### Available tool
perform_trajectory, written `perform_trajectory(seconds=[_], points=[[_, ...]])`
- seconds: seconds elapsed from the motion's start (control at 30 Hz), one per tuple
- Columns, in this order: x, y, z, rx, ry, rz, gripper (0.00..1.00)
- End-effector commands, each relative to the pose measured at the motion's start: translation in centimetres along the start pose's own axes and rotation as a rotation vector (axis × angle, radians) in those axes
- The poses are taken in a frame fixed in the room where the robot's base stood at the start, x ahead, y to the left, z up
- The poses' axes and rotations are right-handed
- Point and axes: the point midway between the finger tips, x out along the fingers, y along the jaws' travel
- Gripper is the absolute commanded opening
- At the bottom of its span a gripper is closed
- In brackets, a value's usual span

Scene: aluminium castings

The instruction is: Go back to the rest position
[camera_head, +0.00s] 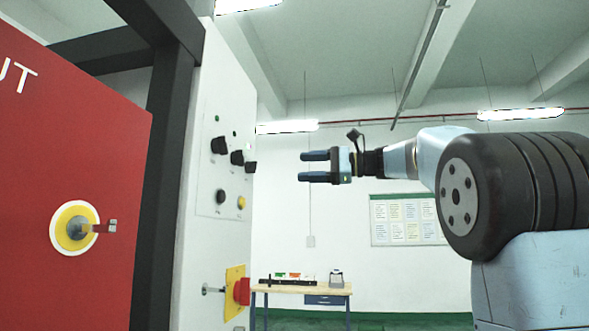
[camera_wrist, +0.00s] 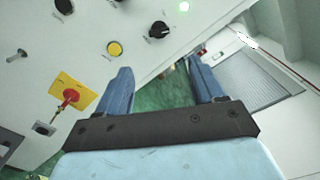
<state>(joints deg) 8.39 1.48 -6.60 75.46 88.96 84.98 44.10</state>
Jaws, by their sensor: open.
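My gripper (camera_head: 316,167) is raised in the air in the middle of the head view, its two blue fingers pointing left toward the control panel. The fingers are apart with nothing between them. In the wrist view my gripper (camera_wrist: 160,88) also shows open and empty, with green floor behind the gap. The white control panel (camera_head: 208,155) stands to the left of the fingertips, and no contact with it shows. In the wrist view the panel (camera_wrist: 85,35) fills the upper left.
The panel carries black knobs (camera_head: 219,146), a yellow button (camera_wrist: 115,48) and a red handle on a yellow plate (camera_head: 236,291). A red board (camera_head: 60,190) with a round yellow-and-white fitting is at left. A workbench (camera_head: 300,289) stands against the back wall. Open air surrounds my gripper.

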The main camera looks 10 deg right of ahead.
Motion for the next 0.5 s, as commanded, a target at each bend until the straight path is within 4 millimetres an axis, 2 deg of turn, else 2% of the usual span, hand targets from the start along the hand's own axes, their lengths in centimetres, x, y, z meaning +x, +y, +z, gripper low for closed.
perform_trajectory(seconds=[0.13, 0.5], points=[[-0.71, 0.0, -0.01, 0.0, 0.0, 0.0, 0.68], [-0.77, 0.01, -0.01, 0.0, 0.0, 0.0, 0.68]])
